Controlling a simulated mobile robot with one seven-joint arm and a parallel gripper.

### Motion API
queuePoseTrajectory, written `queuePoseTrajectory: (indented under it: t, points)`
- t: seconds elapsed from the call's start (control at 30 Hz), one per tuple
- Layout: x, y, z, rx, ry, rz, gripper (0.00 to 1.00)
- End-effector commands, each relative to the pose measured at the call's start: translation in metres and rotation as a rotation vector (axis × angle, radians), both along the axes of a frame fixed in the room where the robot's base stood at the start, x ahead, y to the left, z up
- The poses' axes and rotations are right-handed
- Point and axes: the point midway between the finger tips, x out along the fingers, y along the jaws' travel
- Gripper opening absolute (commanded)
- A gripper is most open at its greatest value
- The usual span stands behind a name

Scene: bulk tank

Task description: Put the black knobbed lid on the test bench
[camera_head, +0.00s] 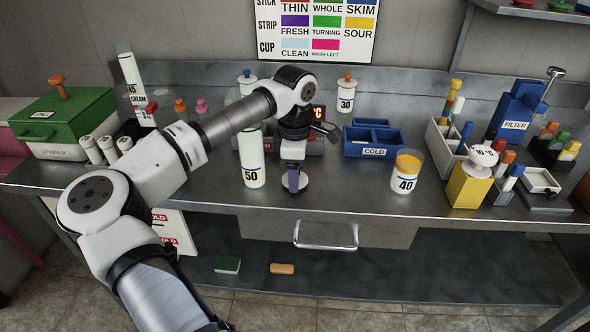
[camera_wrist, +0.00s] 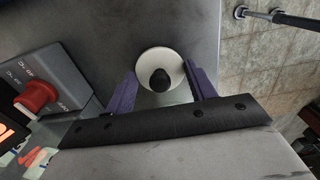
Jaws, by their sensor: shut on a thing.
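The black knobbed lid is a white disc with a dark round knob. In the wrist view the lid (camera_wrist: 148,58) lies between the two purple fingers of my gripper (camera_wrist: 160,88), which is shut on it. In the head view the lid (camera_head: 302,183) shows partly behind the purple fingertips of my gripper (camera_head: 293,187), low over the front part of the grey metal bench (camera_head: 340,195). I cannot tell whether the lid touches the bench top.
A white container marked 50 (camera_head: 250,163) stands close left of my gripper. A blue COLD tray (camera_head: 374,142) and a jar marked 40 (camera_head: 406,173) stand to the right. The instrument with a red knob (camera_wrist: 36,97) is close in the wrist view. Bench space right of my gripper is clear.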

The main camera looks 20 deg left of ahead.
Motion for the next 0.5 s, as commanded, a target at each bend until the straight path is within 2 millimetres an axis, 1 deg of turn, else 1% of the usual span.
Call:
queuePoseTrajectory:
  t: [0.17, 0.2, 0.3, 0.33, 0.37, 0.5]
  points:
    - [0.0, 0.0001, -0.0046, 0.0, 0.0, 0.0, 0.34]
    - [0.0, 0.0001, -0.0032, 0.0, 0.0, 0.0, 0.59]
    - [0.0, 0.0001, -0.0029, 0.0, 0.0, 0.0, 0.72]
    - [0.0, 0.0001, -0.0029, 0.0, 0.0, 0.0, 0.76]
    - [0.0, 0.0001, -0.0028, 0.0, 0.0, 0.0, 0.77]
    - [-0.0001, 0.0002, -0.0028, 0.0, 0.0, 0.0, 0.77]
